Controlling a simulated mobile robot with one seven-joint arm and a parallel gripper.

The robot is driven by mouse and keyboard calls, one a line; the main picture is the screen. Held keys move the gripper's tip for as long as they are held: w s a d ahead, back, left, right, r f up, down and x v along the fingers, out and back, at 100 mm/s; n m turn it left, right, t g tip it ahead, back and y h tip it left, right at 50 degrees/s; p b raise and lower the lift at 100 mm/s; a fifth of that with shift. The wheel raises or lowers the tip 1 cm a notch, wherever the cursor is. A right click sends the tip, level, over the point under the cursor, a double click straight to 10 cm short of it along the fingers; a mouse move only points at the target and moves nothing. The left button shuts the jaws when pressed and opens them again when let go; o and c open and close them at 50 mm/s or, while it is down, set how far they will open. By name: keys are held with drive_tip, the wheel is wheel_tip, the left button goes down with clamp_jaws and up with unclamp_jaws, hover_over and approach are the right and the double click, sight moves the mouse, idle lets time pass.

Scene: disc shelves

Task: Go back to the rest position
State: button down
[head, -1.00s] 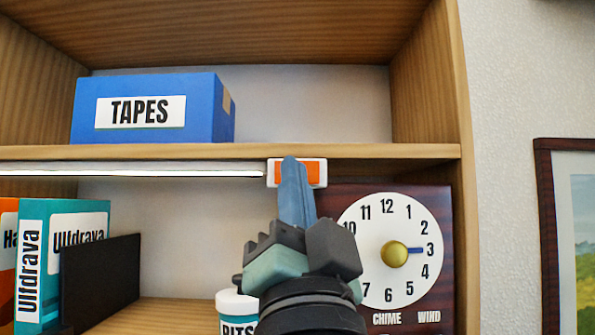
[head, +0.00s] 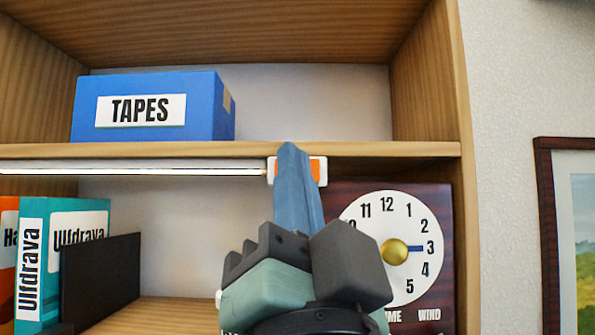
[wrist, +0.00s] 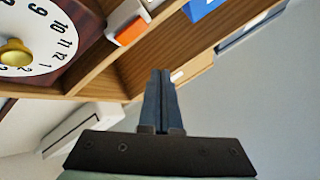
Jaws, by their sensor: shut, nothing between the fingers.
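My gripper (head: 290,150) points up in front of the shelf in the head view, its blue fingers together and empty. In the wrist view my gripper (wrist: 161,74) also shows shut, with nothing between the fingers. Its tips overlap the orange and white switch (head: 318,172) under the shelf board in the head view. In the wrist view the switch (wrist: 130,30) is apart from the fingers, to their upper left. The clock (head: 415,225) stands right of the gripper, and part of its face is hidden by it.
A blue TAPES box (head: 205,110) sits on the upper shelf. A light strip (head: 130,170) runs under the board and is lit. Books (head: 85,215) and a black divider (head: 100,280) stand at lower left. A framed picture (head: 545,220) hangs on the right wall.

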drive_tip(key=s+f+n+h+b, duration=0.2)
drive_tip(key=s+f+n, duration=0.2)
drive_tip(key=f+n, duration=0.2)
drive_tip(key=shift+d+h, duration=0.15)
drive_tip(key=shift+h, duration=0.25)
drive_tip(key=c, duration=1.5)
unclamp_jaws()
drive_tip(key=shift+s, duration=0.1)
drive_tip(key=shift+c, duration=0.2)
